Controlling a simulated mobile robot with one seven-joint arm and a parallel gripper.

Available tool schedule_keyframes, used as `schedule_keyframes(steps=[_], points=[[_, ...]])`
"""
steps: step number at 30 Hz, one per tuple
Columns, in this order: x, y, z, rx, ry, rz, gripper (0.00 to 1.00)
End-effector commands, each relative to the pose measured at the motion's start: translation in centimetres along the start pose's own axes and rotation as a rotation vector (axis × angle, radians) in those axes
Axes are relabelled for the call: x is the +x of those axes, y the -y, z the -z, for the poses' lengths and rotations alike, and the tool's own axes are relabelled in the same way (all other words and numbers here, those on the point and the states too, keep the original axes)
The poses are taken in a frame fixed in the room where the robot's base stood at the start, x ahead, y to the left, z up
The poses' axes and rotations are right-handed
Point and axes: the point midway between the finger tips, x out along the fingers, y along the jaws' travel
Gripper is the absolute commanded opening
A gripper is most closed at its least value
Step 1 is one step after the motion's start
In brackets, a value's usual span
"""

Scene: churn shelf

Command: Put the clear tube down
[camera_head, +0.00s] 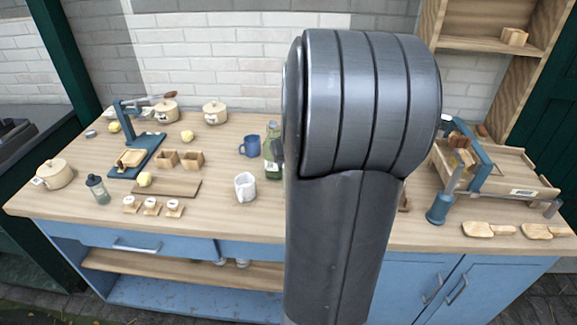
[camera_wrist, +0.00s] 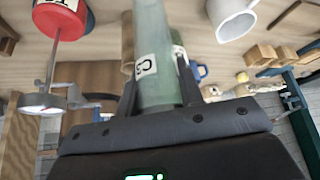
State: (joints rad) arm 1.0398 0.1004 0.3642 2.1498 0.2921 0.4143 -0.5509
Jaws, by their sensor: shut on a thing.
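The clear tube (camera_wrist: 152,40) is pale green and see-through, with a white label whose marking looks like "C3". It shows in the wrist view, held between the two dark fingers of my gripper (camera_wrist: 158,92). My gripper is shut on it. The tube's far end runs out of the top of the wrist view, so I cannot tell whether it touches the table. In the head view my arm hides the gripper and the tube.
The wooden worktop (camera_head: 227,225) holds a white mug (camera_head: 245,187), a blue mug (camera_head: 250,146) and a green bottle (camera_head: 273,148) left of my arm. A wooden tray (camera_head: 500,170) stands at the right. A red object (camera_wrist: 66,25) shows in the wrist view. The front-left worktop has bare room.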

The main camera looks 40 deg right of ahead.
Motion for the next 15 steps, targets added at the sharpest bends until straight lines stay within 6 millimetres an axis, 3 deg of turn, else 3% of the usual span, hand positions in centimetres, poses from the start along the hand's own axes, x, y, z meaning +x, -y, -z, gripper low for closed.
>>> schedule_keyframes(steps=[4, 15], points=[[1.7, 0.0, -1.0, 0.002, 0.002, 0.001, 0.11], [2.0, 0.0, -1.2, 0.0, 0.0, 0.0, 0.11]])
